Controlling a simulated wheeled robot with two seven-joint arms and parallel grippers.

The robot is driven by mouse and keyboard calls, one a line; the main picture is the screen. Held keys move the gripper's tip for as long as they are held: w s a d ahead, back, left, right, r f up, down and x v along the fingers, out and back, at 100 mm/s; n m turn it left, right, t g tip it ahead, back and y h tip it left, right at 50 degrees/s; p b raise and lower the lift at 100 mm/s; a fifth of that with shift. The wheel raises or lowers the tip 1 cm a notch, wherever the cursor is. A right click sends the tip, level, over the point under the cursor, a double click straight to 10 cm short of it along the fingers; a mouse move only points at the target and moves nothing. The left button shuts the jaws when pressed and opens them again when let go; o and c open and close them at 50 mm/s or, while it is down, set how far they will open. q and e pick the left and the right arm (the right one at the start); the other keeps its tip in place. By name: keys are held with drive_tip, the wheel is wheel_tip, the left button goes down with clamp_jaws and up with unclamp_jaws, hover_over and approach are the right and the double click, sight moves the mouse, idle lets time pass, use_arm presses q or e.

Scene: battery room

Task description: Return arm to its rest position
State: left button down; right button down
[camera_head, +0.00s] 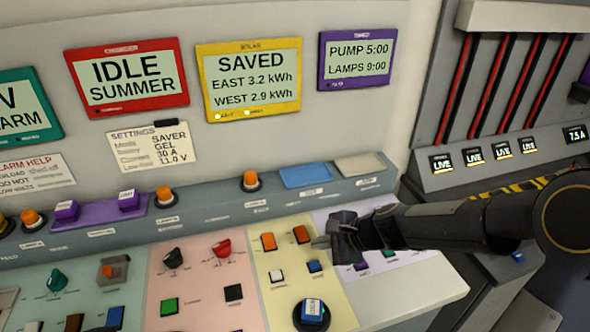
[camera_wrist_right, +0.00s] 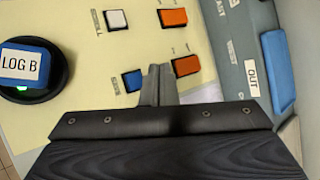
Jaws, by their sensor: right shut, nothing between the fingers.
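My right gripper (camera_head: 322,242) reaches in from the right in the head view, over the yellow section of the control desk (camera_head: 285,285). Its fingers are shut and empty, beside an orange switch (camera_head: 302,234). In the right wrist view the shut fingers (camera_wrist_right: 160,80) show above the yellow panel, near an orange switch (camera_wrist_right: 185,66) and a small blue button (camera_wrist_right: 133,80). I cannot tell whether the fingertips touch the panel. My right arm (camera_head: 450,225) stretches out over the right end of the desk. My left gripper is not in view.
A round knob labelled LOG B (camera_wrist_right: 22,68) stands on the yellow section. Red (camera_head: 128,78), yellow (camera_head: 250,80) and purple (camera_head: 357,59) screens hang on the wall behind. A grey cabinet (camera_head: 480,160) with red cables stands at the right, close to my arm.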

drive_tip(key=s+d+r+n, duration=0.4)
drive_tip(key=s+r+n, duration=0.35)
drive_tip(key=s, duration=0.25)
drive_tip(key=s+d+n+h, duration=0.1)
drive_tip(key=s+d+n, duration=0.1)
drive_tip(key=s, duration=0.5)
drive_tip(key=s+d+n+h, duration=0.2)
drive_tip(key=s+n, duration=0.3)
drive_tip(key=s, duration=0.3)
drive_tip(key=shift+d+h, duration=0.3)
drive_tip(key=shift+d, duration=0.5)
